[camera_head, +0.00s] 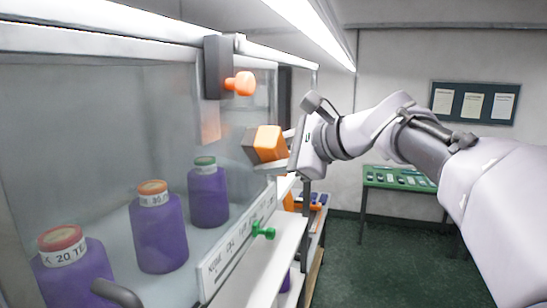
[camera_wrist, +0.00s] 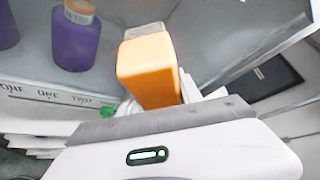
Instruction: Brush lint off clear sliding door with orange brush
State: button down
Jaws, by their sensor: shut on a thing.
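My gripper (camera_head: 287,153) is shut on the orange brush (camera_head: 269,142). The brush's grey bristle end points left, at or very near the clear pane; I cannot tell whether it touches. In the wrist view the orange brush (camera_wrist: 148,69) sits between the fingers, its grey end facing away from my wrist. The fingertips are mostly hidden by the brush. I cannot make out lint on the door.
An orange knob (camera_head: 241,84) on a dark bracket sticks out from the door above the brush. A green knob (camera_head: 264,231) juts from the labelled ledge (camera_head: 236,247) below. A dark handle (camera_head: 117,293) is at lower left. A green table (camera_head: 400,180) stands behind; the floor at right is clear.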

aim_at(242, 170)
jog(key=shift+s+a+b, duration=0.4)
jog(key=shift+s, duration=0.7)
jog(key=shift+s+a+b, duration=0.35)
jog(key=shift+s+b, duration=0.1)
jog(key=shift+s, duration=0.6)
jog(key=shift+s+a+b, duration=0.4)
jog(key=shift+s, duration=0.7)
jog(key=shift+w+d, duration=0.25)
jog(key=s+d, duration=0.3)
jog(key=d, duration=0.5)
jog(key=shift+b, duration=0.35)
jog(key=shift+d, duration=0.1)
